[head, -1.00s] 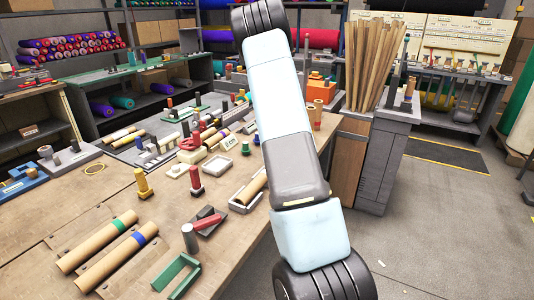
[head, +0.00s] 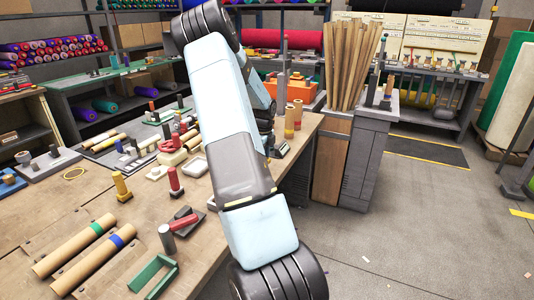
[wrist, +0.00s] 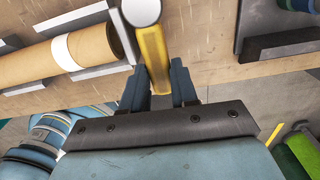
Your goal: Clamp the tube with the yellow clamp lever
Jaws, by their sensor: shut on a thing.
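In the wrist view, my gripper (wrist: 159,90) is shut on the yellow clamp lever (wrist: 154,62), one finger on each side. The lever has a round white end (wrist: 141,11) at the top of the picture. A cardboard tube (wrist: 92,46) with a white band lies to the left in a grey cradle (wrist: 75,18), its end close beside the lever. I cannot tell whether the lever presses on the tube. In the head view my arm hides the gripper, the lever and this tube.
On the workbench (head: 32,205) lie two cardboard tubes with green (head: 75,246) and blue (head: 92,262) bands. A yellow post (head: 121,187), a red post (head: 175,182) and a green U-shaped frame (head: 150,278) are nearby. Wooden strips (head: 352,60) stand behind. The floor at right is mostly clear.

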